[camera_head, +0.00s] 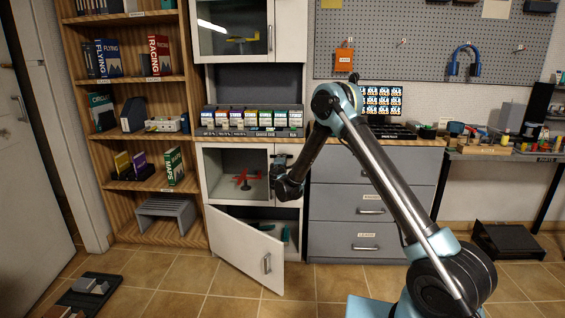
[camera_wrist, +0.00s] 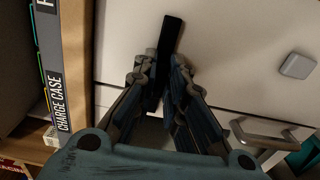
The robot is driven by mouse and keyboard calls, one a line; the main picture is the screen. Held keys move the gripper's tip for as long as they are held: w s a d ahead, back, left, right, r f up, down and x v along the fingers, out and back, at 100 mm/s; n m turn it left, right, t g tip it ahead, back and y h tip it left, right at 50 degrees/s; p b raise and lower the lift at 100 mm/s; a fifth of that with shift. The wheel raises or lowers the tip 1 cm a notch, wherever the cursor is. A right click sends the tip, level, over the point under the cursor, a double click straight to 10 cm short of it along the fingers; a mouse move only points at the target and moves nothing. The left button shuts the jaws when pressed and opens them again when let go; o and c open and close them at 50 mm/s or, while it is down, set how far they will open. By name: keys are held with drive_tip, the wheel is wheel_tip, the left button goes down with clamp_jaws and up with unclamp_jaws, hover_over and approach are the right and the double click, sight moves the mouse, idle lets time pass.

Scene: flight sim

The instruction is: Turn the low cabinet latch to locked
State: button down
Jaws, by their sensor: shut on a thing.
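In the wrist view my gripper (camera_wrist: 161,75) is shut on a narrow dark bar (camera_wrist: 171,35), which looks like the latch lever. The bar sticks out past the fingertips, tilted slightly, against a pale cabinet face (camera_wrist: 225,35). Its pivot and any lock marking are hidden or too small to see. In the head view my gripper (camera_head: 282,165) is at the right side of the white low cabinet (camera_head: 203,172), beside the compartment that holds a red model plane (camera_head: 243,180). My gripper covers the latch there.
The white lower door (camera_head: 240,245) stands swung open below my gripper, with a metal handle (camera_head: 267,263). Grey drawers (camera_head: 365,215) stand to the right, a wooden bookshelf (camera_head: 108,210) to the left. A small grey square (camera_wrist: 297,66) is on the pale face.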

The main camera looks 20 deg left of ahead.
drive_tip(key=shift+w+d+f+m, duration=0.1)
drive_tip(key=shift+d+m, duration=0.1)
drive_tip(key=shift+m, duration=0.1)
drive_tip(key=c, duration=1.8)
unclamp_jaws()
drive_tip(key=shift+o, duration=0.8)
drive_tip(key=shift+a, duration=0.1)
drive_tip(key=v, duration=1.2)
